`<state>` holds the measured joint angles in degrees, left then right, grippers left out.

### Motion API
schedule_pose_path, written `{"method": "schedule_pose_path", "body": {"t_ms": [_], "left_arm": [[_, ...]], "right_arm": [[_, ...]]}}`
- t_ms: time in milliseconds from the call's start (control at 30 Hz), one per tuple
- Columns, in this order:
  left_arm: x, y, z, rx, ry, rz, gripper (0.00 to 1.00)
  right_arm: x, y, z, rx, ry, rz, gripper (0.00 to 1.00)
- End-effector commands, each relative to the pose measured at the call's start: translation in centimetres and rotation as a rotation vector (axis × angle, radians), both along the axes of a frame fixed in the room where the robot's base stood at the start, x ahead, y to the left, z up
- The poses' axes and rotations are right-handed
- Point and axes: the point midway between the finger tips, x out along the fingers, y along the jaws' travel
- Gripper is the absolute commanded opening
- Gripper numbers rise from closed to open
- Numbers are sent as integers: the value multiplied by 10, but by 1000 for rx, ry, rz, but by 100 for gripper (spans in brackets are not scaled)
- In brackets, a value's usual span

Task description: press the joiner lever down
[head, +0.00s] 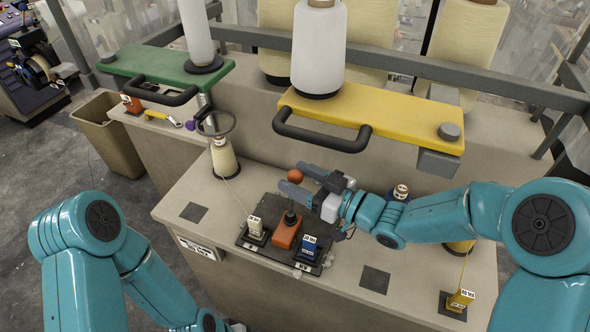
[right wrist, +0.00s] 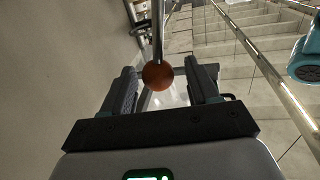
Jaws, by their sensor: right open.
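The joiner lever has an orange base (head: 287,233) on a dark plate on the bench, with a rod rising to an orange-red ball knob (head: 296,176). The knob stands up, well above the base. My right gripper (head: 293,178) is open, its two fingers on either side of the knob. In the right wrist view the knob (right wrist: 158,75) hangs at the end of its rod (right wrist: 158,35) between the open fingers (right wrist: 163,88), apart from both. My left arm is at the left, but its gripper is not visible.
A cream splice block (head: 254,227) and a blue block (head: 309,246) flank the lever base. A yarn cone (head: 224,158) stands behind left. A yellow shelf with a black handle (head: 322,138) overhangs just above my right gripper.

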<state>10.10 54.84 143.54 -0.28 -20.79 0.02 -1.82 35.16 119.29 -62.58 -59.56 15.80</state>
Motion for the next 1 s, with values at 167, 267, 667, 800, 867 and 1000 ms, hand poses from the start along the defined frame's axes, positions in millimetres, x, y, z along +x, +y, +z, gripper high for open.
{"method": "schedule_pose_path", "body": {"t_ms": [167,267,667,800,867,1000], "left_arm": [[0,0,4,0,-1,0,46],[0,0,4,0,0,0,46],[0,0,3,0,0,0,46],[0,0,1,0,0,0,46],[0,0,-3,0,0,0,46],[0,0,-19,0,0,0,46]], "right_arm": [[8,10,0,-1,-1,0,60],[9,11,0,0,0,-1,60],[9,10,-1,0,1,-2,0],[8,10,-1,-2,-5,-2,0],[7,10,-2,-5,-13,-1,0],[3,13,-4,-22,-56,-1,0]]}}
